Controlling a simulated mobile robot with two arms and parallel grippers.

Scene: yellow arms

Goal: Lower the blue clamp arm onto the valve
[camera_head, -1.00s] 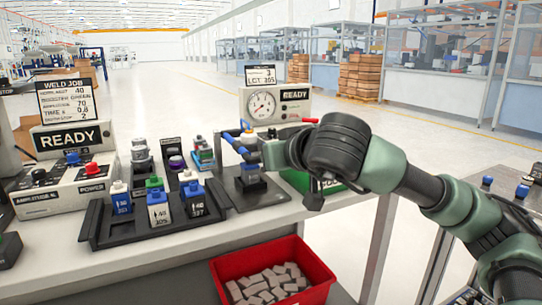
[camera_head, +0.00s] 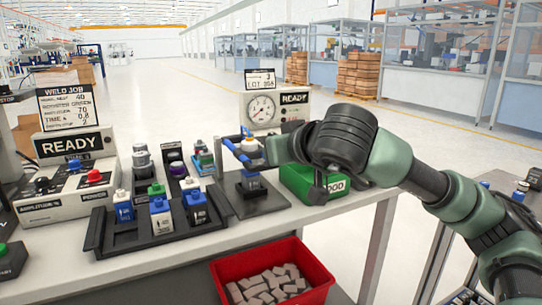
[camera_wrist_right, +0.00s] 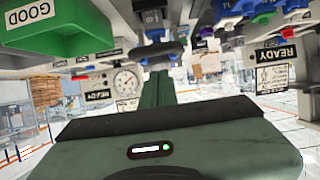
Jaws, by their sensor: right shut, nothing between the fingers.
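Whether the clamp arm touches the valve I cannot tell. My right gripper (camera_head: 268,151) is shut and empty, just right of the clamp arm and near the valve's top; its fingertips are partly hidden by my wrist. In the upside-down right wrist view, the dark fingertips (camera_wrist_right: 160,50) show close to the valve (camera_wrist_right: 153,17). My left gripper is not in view.
A black tray (camera_head: 100,232) with several valves stands left of the stand. A gauge box (camera_head: 290,108) is behind, a green GOOD bin (camera_head: 300,186) is to the right under my wrist. A red bin (camera_head: 222,272) with grey pieces sits below the table front.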

